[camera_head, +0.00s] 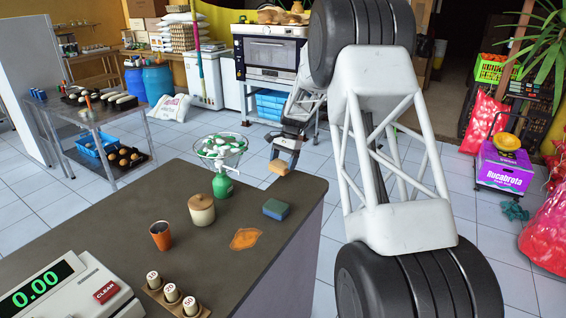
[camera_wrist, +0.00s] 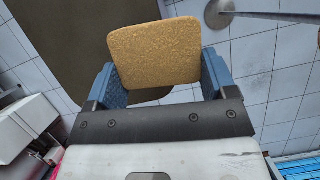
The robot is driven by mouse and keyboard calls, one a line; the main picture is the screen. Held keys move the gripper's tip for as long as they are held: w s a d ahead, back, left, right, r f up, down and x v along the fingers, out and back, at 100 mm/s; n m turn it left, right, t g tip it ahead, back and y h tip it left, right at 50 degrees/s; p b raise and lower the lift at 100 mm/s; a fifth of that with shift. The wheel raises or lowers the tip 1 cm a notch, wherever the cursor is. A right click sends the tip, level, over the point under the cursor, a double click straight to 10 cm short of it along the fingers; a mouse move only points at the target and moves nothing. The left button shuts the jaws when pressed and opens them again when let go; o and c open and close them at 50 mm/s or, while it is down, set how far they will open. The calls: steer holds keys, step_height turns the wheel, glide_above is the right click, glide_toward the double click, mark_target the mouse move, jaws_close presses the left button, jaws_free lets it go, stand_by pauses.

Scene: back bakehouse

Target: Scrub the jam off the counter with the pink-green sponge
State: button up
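The orange jam smear (camera_head: 245,238) lies flat on the dark counter (camera_head: 120,222). My gripper (camera_head: 283,160) is beyond it, by the counter's far right corner. It is shut on a tan sponge (camera_head: 278,168), which hangs at the fingertips, apart from the jam. In the wrist view the tan sponge (camera_wrist: 155,52) sits between my two blue fingers (camera_wrist: 160,75), with counter and floor tiles behind it. Only its tan side shows; its other faces are hidden. A blue sponge with a green top (camera_head: 277,208) lies on the counter right of the jam. No pink shows on either sponge.
The counter's right edge is close to the jam.

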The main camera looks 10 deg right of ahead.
steer(key=c, duration=0.3)
steer(key=s+a+r+n+h, duration=0.1)
steer(key=s+a+r+n, duration=0.1)
steer(key=s+a+r, duration=0.35)
steer(key=s+a+r+n, duration=0.1)
steer(key=s+a+r, duration=0.1)
steer(key=s+a, duration=0.5)
steer(key=s+a+f+m, duration=0.1)
steer(key=s+a, duration=0.3)
steer(key=s, duration=0.3)
steer(key=s+a+f+m+y, duration=0.1)
steer(key=s+a+f+m, duration=0.1)
steer(key=s+a, duration=0.2)
steer(key=s, duration=0.3)
steer(key=shift+a, duration=0.3)
